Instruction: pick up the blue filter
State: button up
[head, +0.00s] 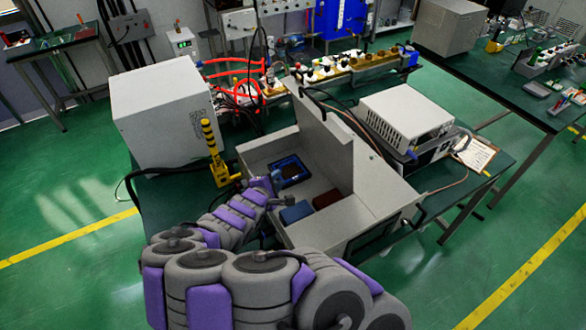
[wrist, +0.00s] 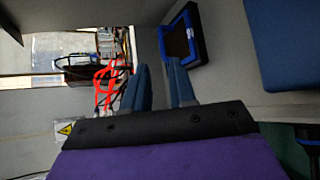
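A plain blue block (head: 295,211), which looks like the blue filter, lies inside the open grey housing (head: 353,165). It shows large at the upper right of the wrist view (wrist: 285,45). A blue-rimmed frame with a dark middle (head: 289,170) sits deeper in the housing and also shows in the wrist view (wrist: 183,38). My gripper (head: 270,186) is at the housing's left side, near the frame and apart from the blue block. In the wrist view my gripper (wrist: 159,66) has its two fingers apart with nothing between them.
A dark red block (head: 327,199) lies right of the blue block. The housing's raised grey panel (head: 325,140) stands behind. A yellow-black post (head: 212,150) and a large grey box (head: 160,115) stand left. A white instrument (head: 405,118) is at right.

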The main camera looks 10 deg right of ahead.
aim_at(289, 163)
jog(key=b+x, duration=0.1)
jog(key=x, duration=0.9)
jog(key=shift+a+b, duration=0.1)
jog(key=shift+b, duration=0.2)
jog(key=shift+w+a+f, duration=0.15)
jog(key=shift+w+f, duration=0.1)
jog(key=shift+w, duration=0.05)
jog(key=w+f, duration=0.1)
jog(key=w+d+f+b, duration=0.1)
jog(key=w, duration=0.1)
jog(key=shift+w+d+r, duration=0.1)
jog(key=shift+w+d, duration=0.15)
jog(key=shift+d, duration=0.5)
jog(key=shift+a, duration=0.6)
grip_shut()
jog(key=shift+d, duration=0.15)
